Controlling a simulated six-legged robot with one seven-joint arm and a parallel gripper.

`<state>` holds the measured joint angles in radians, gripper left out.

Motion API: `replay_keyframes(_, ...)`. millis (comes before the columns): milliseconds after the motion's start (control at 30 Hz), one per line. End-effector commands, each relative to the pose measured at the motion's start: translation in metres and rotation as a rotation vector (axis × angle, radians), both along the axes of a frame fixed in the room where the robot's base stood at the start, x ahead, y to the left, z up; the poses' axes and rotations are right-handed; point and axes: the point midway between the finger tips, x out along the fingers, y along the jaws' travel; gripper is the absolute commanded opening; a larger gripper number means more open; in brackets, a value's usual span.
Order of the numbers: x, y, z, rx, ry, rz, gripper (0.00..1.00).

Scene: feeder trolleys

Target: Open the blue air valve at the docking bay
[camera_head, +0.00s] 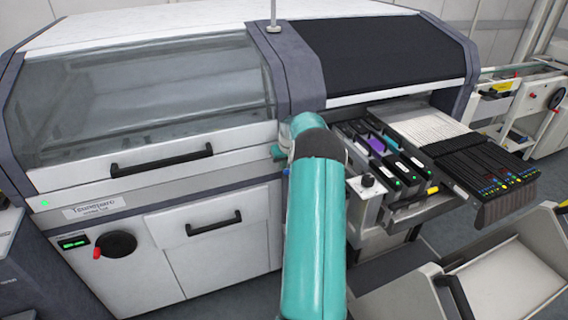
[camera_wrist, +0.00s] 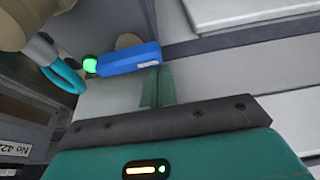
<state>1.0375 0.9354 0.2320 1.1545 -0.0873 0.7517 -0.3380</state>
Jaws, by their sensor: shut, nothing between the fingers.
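The blue air valve lever (camera_wrist: 128,59) shows in the wrist view, above the middle. It lies nearly level in the picture, with a small pale label at its right end. A glowing green light (camera_wrist: 89,65) is at its left end. My gripper (camera_wrist: 157,72) is shut and empty. Its teal fingertips are just below the right end of the lever in the picture. I cannot tell whether they touch it.
A teal hose (camera_wrist: 62,72) loops left of the valve. A grey trolley (camera_head: 510,268) stands at lower right.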

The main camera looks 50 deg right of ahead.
Motion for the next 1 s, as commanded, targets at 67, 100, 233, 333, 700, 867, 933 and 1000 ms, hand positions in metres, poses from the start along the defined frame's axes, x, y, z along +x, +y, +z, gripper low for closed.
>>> replay_keyframes(67, -0.0002, 0.0001, 0.0001, 0.000, 0.000, 0.003, 0.00)
replay_keyframes(100, -0.0003, 0.0002, 0.0002, 0.000, 0.000, 0.008, 0.00)
replay_keyframes(233, -0.0008, 0.0011, 0.0002, 0.001, -0.001, 0.032, 0.00)
replay_keyframes(333, -0.0008, 0.0019, 0.0003, 0.002, -0.001, 0.049, 0.00)
replay_keyframes(700, -0.0026, 0.0029, 0.0000, 0.001, 0.001, 0.101, 0.00)
replay_keyframes(867, -0.0037, 0.0036, -0.0002, 0.001, 0.001, 0.135, 0.00)
replay_keyframes(933, -0.0043, 0.0043, -0.0002, 0.001, 0.001, 0.161, 0.00)
replay_keyframes(1000, -0.0051, 0.0051, -0.0003, 0.001, 0.000, 0.194, 0.00)
